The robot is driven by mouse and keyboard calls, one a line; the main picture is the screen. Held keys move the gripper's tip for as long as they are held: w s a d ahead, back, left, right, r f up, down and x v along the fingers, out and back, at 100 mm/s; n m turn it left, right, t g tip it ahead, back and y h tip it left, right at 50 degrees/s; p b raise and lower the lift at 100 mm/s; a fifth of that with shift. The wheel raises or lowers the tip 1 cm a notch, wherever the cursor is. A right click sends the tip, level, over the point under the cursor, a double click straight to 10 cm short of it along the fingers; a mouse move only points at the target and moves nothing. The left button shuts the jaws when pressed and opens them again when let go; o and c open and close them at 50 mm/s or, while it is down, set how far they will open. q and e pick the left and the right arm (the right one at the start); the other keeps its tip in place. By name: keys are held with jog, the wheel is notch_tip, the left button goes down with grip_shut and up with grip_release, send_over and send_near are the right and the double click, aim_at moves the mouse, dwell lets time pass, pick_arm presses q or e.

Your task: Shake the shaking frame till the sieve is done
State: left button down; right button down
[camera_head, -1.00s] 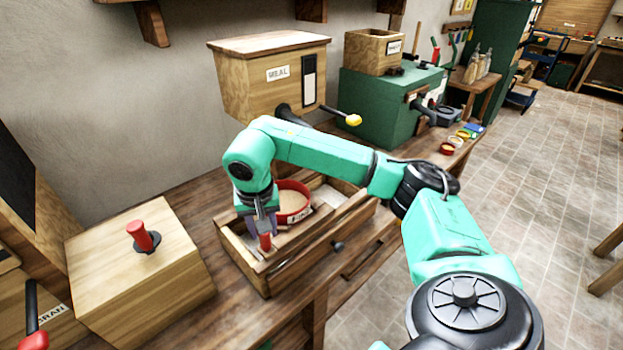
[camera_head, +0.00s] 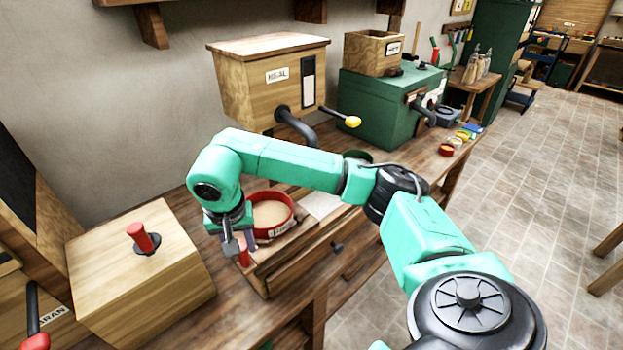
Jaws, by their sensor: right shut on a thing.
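The red sieve (camera_head: 289,221), with pale meal in it and a small label on its rim, sits in the wooden shaking frame (camera_head: 282,242) on the bench. The frame's red handle (camera_head: 244,257) stands at its near left end. My right gripper (camera_head: 241,246) reaches down from above and is shut on this handle. Its fingers and wrist hide part of the handle and the frame's left end. My forearm crosses above the far side of the sieve. My left gripper is not in view.
A wooden box with a red handle (camera_head: 144,238) stands close left. Behind are the MEAL bin (camera_head: 262,86) with a yellow-knobbed lever and a green machine (camera_head: 380,106). A dark knob (camera_head: 337,247) sticks out in front.

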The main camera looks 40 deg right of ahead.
jog(key=shift+c, duration=2.4)
grip_release()
jog(key=shift+o, duration=0.4)
jog(key=shift+a, duration=0.15)
notch_tip(320, 180, up, 9)
jog(key=p, duration=0.5)
jog(key=shift+p, duration=0.4)
